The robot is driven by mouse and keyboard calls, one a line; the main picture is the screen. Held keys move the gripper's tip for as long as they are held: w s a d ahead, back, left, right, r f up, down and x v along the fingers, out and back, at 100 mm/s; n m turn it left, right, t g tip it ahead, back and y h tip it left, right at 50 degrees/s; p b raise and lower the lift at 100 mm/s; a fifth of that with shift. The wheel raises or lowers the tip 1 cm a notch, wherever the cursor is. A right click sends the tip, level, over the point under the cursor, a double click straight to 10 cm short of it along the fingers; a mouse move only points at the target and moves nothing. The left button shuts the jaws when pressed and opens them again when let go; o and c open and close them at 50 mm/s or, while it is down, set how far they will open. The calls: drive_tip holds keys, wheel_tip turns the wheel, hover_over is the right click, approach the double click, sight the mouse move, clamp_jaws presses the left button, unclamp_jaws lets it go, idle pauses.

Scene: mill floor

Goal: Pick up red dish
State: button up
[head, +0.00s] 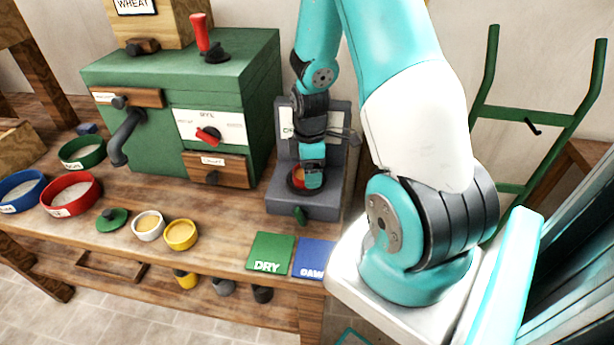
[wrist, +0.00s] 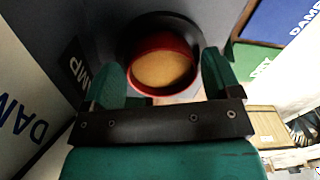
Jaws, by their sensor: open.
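The red dish (wrist: 162,66), filled with tan grain or meal, sits in a dark round seat on the grey testing device. In the head view a sliver of the red dish (head: 298,177) shows behind my gripper. My gripper (wrist: 165,85) is open, with one teal finger on each side of the dish's near part. I cannot tell whether the fingers touch it. In the head view my gripper (head: 312,179) is low over the grey device (head: 300,209), and hides most of the dish.
A green DRY card (head: 270,251) and a blue DAMP card (head: 313,258) lie at the bench's front right. White (head: 147,226) and yellow (head: 180,235) dishes stand left of them. A green mill (head: 225,90) stands left of the device.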

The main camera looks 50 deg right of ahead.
drive_tip(key=shift+f, duration=0.2)
drive_tip(key=c, duration=0.8)
drive_tip(key=shift+r, duration=0.1)
